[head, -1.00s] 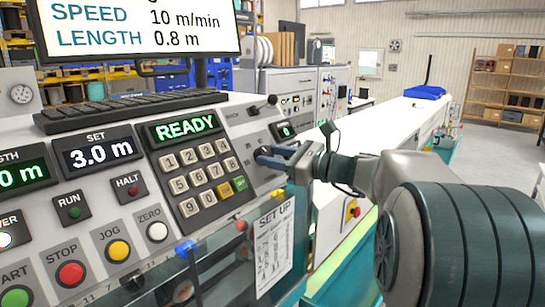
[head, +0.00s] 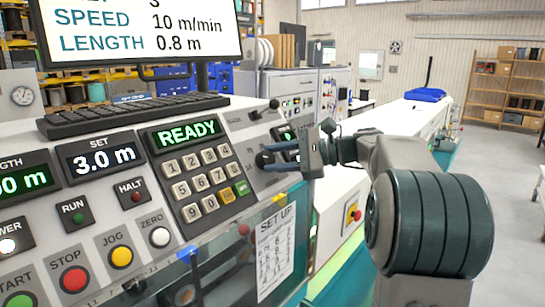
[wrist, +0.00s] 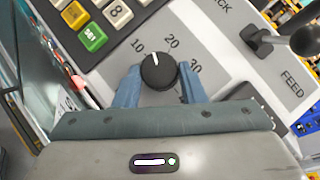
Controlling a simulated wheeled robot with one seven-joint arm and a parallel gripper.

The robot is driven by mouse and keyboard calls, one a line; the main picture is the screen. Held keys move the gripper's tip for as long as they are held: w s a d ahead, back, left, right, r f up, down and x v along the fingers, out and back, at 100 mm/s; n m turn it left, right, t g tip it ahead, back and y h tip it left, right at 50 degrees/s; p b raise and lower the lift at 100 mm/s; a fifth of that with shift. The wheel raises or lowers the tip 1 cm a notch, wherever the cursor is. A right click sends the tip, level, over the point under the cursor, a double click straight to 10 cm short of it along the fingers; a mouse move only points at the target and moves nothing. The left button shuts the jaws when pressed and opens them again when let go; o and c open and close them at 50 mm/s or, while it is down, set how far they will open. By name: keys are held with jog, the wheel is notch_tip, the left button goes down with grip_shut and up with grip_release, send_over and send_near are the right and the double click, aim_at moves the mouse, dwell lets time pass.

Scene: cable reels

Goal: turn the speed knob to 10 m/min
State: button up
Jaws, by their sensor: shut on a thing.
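The black speed knob (wrist: 159,72) sits on the grey panel in the wrist view, with a white pointer line. The line points up and slightly left, between the printed 10 and 20. The knob (head: 264,159) also shows in the head view, right of the keypad. My gripper (wrist: 158,86) has its two blue fingers on either side of the knob, shut on it. In the head view my gripper (head: 280,157) reaches the knob from the right. The monitor (head: 140,30) reads SPEED 10 m/min and LENGTH 0.8 m.
A keypad (head: 205,180) and the READY display (head: 187,133) are left of the knob. A black-handled FEED lever (wrist: 305,40) stands close to the right in the wrist view. A SET UP sheet (head: 275,250) hangs below.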

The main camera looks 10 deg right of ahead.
jog(key=shift+w+r+n+g+h+p, duration=0.1)
jog(key=shift+n+g+h+p, duration=0.4)
jog(key=shift+n, duration=0.75)
jog(key=shift+w+r+n+g+h+p, duration=0.1)
jog(key=shift+n+g+h+p, duration=0.1)
jog(key=shift+n+g+p, duration=0.8)
jog(key=shift+f+n+b, duration=0.1)
jog(key=shift+n+b, duration=0.25)
jog(key=shift+b, duration=0.05)
jog(key=o, duration=1)
jog(key=shift+s, duration=0.1)
jog(key=shift+d+r, duration=0.2)
jog(key=v, duration=1.3)
jog(key=shift+s+d+r, duration=0.1)
jog(key=shift+s+d, duration=0.05)
